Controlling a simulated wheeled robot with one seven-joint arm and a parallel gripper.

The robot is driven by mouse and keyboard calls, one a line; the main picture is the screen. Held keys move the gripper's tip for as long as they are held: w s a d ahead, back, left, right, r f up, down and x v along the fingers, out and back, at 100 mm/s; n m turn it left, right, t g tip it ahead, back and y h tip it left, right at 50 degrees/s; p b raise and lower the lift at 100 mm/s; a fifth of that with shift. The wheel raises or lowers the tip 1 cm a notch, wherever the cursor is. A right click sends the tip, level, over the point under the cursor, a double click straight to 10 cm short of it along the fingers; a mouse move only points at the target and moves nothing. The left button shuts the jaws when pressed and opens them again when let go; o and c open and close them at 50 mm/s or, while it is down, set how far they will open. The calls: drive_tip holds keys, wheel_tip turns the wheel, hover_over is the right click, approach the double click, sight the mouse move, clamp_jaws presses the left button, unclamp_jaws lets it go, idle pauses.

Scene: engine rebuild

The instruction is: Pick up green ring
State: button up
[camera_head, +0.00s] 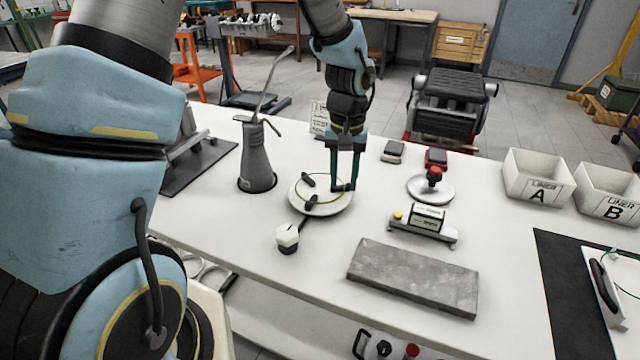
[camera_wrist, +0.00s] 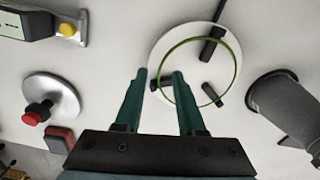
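The thin yellow-green ring (camera_head: 325,202) lies over a white round plate (camera_head: 298,203) with black blocks on it, left of the table's middle. It also shows in the wrist view, where the ring (camera_wrist: 236,62) spans the white plate (camera_wrist: 160,50) and its black blocks. My gripper (camera_head: 343,188) points down over the plate's right side. In the wrist view my gripper (camera_wrist: 160,74) is open, with a clear gap between its green fingers. The ring's near edge passes through or beside this gap, and the right finger covers part of it. I cannot tell whether they touch.
A grey oil can (camera_head: 257,160) stands close left of the plate. A white knob (camera_head: 288,238) is in front. A grey slab (camera_head: 413,277), a red-knobbed disc (camera_head: 431,188) and a small gauge block (camera_head: 425,222) lie to the right. Bins A (camera_head: 538,177) and B (camera_head: 608,192) stand far right.

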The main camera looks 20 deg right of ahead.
drive_tip(key=shift+f, duration=0.6)
drive_tip(key=shift+f, duration=0.25)
idle(0.3)
clamp_jaws()
idle(0.5)
